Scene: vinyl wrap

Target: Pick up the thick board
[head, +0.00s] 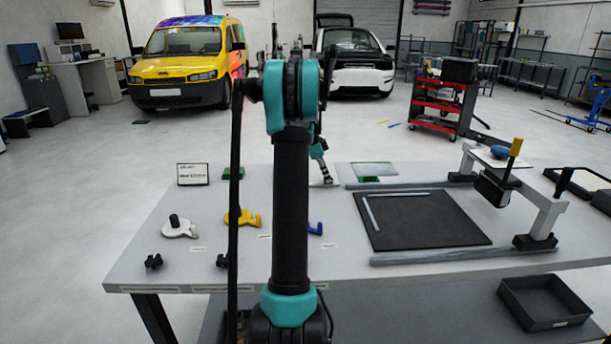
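I cannot tell for sure which thing is the thick board. A flat black board (440,222) lies on the right half of the white table, with a thin pale strip (370,212) along its left side. A pale flat panel (372,168) lies at the table's back edge, over something green. My arm stands in the middle of the view and hides part of the table. The end of my arm, with my gripper (325,177), shows small behind it, low over the back of the table. Its fingers are too small to read.
A grey gantry (543,212) with a yellow-handled tool (516,147) spans the table's right side on rails. White (180,230) and yellow (244,219) tools lie at left. A sign (193,174) stands at the back left. A dark bin (544,302) is below.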

